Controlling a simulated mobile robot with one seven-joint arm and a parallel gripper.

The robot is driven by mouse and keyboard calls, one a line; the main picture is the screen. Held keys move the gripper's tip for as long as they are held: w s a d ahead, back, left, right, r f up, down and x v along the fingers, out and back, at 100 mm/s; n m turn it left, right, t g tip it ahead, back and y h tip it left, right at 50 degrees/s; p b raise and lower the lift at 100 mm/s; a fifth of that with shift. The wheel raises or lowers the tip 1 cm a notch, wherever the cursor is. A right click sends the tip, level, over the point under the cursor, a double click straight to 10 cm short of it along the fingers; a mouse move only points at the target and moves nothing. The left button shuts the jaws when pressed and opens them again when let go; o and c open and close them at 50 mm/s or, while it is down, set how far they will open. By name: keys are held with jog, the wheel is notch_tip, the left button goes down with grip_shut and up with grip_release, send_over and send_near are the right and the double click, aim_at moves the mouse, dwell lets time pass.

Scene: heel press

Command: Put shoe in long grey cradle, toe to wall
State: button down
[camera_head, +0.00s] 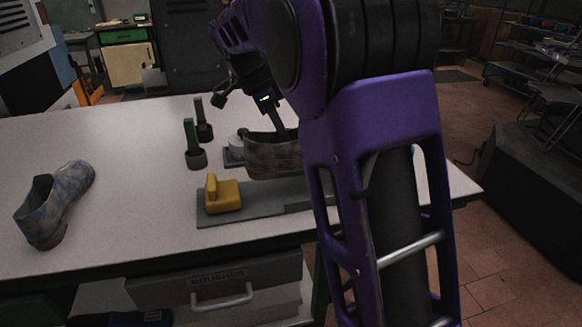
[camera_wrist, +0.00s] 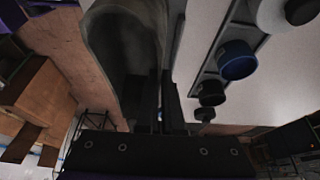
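A dark, mottled grey-brown shoe (camera_head: 270,158) is at my gripper, over or just behind a long grey base (camera_head: 255,211). In the wrist view the shoe's open top (camera_wrist: 125,50) is close to the camera. My gripper (camera_wrist: 165,115) has its fingers close together on one side wall of the shoe, near the opening. A yellow block (camera_head: 222,195) stands on the left end of the grey base. My arm hides the base's right end and part of the shoe. I cannot tell whether the shoe touches the base.
A second shoe (camera_head: 54,205), mottled blue and grey, stands on the left of the white table (camera_head: 130,150). A green-handled tool (camera_head: 190,140) and a dark-handled tool (camera_head: 202,120) stand behind the base. The wrist view shows a strip with round blue (camera_wrist: 237,60) and black pieces.

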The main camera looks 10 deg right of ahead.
jog(key=shift+f+b, duration=0.45)
jog(key=shift+f, duration=2.6)
jog(key=shift+f, duration=0.15)
jog(key=c, duration=1.1)
grip_release()
jog(key=shift+o, duration=0.2)
jog(key=p+v, duration=0.2)
jog(key=v, duration=1)
jog(key=shift+d, duration=0.1)
